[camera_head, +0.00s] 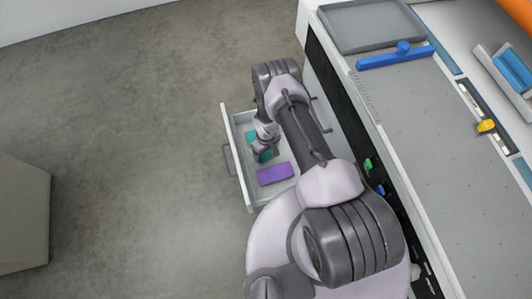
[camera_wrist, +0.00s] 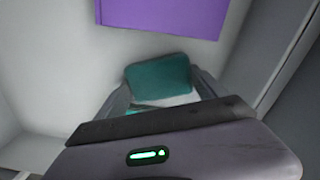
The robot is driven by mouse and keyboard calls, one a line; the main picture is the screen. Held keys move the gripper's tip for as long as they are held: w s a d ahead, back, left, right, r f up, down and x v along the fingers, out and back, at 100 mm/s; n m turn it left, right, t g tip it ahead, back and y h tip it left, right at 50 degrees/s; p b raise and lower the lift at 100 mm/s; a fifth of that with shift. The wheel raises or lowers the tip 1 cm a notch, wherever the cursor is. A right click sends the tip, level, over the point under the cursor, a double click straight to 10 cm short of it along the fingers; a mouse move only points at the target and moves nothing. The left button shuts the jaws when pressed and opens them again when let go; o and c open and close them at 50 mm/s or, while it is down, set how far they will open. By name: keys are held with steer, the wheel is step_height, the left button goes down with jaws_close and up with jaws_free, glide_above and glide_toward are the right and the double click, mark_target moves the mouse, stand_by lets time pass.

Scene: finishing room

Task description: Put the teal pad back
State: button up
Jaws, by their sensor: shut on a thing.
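The teal pad (camera_wrist: 160,76) is between my gripper's (camera_wrist: 160,92) two fingers in the wrist view, and the fingers are shut on it. In the head view my gripper (camera_head: 262,150) is inside the open drawer (camera_head: 236,152), and the teal pad (camera_head: 265,156) shows partly from under it. My wrist hides the rest of the pad. I cannot tell whether the pad touches the drawer floor. A purple block (camera_head: 275,174) lies in the drawer beside the gripper; it also shows at the top of the wrist view (camera_wrist: 165,15).
The drawer stands pulled out from a white workbench (camera_head: 400,110). On the bench are a grey tray (camera_head: 370,25), a blue bar-shaped tool (camera_head: 395,58) and a yellow clamp-like piece (camera_head: 486,126). A grey box-like block (camera_head: 22,215) stands at the left; the floor between is clear.

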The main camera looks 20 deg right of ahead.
steer(key=shift+r, duration=0.1)
steer(key=o, duration=1.3)
steer(key=shift+c, duration=0.2)
steer(key=w+r+m+t+p, duration=0.1)
steer(key=w+r+m+p, duration=0.15)
steer(key=r, duration=1.95)
steer(key=w+r+m+t+p, duration=0.1)
steer(key=w+r+p, duration=0.2)
steer(key=r, duration=2)
steer(key=s+a+r+m+t+y, duration=0.1)
steer(key=s+r+m, duration=0.1)
steer(key=s+r, duration=0.75)
steer(key=s+a+r+m+t, duration=0.15)
steer(key=s+r, duration=0.45)
steer(key=r, duration=0.7)
steer(key=s+a+r+m+t+y, duration=0.1)
steer(key=s+m, duration=0.1)
steer(key=s, duration=0.7)
steer(key=shift+s+r, duration=0.2)
steer(key=shift+r, duration=0.2)
